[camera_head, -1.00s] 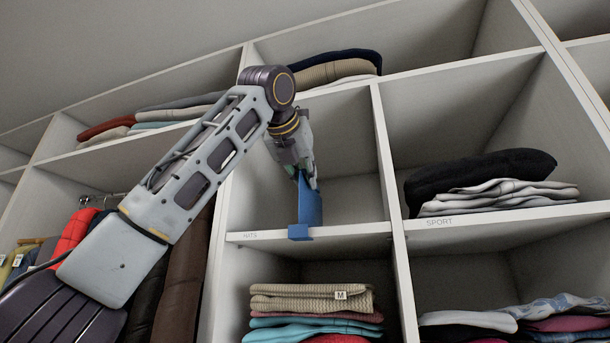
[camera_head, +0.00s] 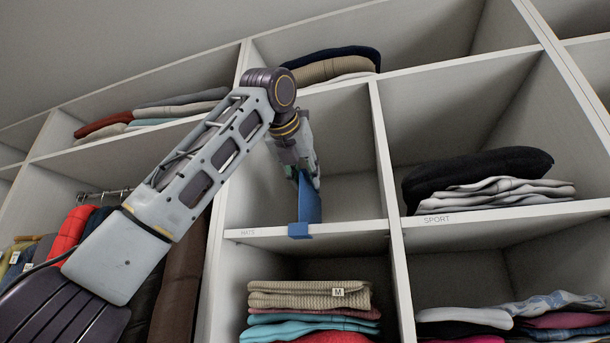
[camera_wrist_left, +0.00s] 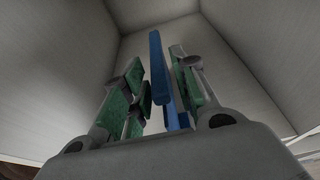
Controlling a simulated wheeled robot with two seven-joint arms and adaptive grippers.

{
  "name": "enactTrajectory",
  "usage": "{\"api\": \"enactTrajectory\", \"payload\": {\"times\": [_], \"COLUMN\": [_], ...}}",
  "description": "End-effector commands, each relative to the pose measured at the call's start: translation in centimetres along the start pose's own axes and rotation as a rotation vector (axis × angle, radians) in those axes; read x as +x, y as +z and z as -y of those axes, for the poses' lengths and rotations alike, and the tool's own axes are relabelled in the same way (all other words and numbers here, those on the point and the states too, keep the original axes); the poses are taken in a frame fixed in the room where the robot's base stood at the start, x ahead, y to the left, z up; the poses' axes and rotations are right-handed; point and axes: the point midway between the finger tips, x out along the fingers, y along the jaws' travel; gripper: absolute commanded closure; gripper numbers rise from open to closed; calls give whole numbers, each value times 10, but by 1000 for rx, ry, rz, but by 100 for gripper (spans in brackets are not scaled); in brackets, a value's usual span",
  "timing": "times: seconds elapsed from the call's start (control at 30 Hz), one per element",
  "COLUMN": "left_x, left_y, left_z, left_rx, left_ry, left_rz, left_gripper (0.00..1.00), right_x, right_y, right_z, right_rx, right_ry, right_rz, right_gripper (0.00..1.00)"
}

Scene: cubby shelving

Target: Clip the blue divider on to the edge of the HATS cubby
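The blue divider (camera_head: 309,204) stands upright in the HATS cubby (camera_head: 350,205), its clip end at the cubby's front shelf edge, right of the HATS label (camera_head: 248,233). From here the clip looks seated on the edge. My left gripper (camera_head: 304,180) is inside the cubby around the divider's upper part. In the left wrist view the divider (camera_wrist_left: 158,70) lies between the green finger pads, with gaps on both sides, so the gripper is open. The fingers hide part of the divider. My right gripper is not in view.
Folded clothes lie in the cubby below (camera_head: 310,301), in the SPORT cubby (camera_head: 500,180) to the right and on the shelf above (camera_head: 333,68). Hanging clothes (camera_head: 70,230) are at the left. The HATS cubby holds no clothes that I can see.

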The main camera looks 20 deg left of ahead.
Motion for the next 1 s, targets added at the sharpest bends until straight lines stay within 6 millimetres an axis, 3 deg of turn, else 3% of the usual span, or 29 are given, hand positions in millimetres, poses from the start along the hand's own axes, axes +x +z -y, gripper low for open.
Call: {"api": "enactTrajectory", "payload": {"times": [0.57, 1.0], "left_x": [-8, -64], "left_y": [0, 0], "left_z": [0, 0], "left_rx": [0, -1], "left_ry": [0, 0], "left_rz": [-1, 1], "left_gripper": [61, 61], "right_x": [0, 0], "right_y": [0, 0], "right_z": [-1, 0], "right_rx": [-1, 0], "right_ry": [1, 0], "right_rz": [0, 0], "right_gripper": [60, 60]}}
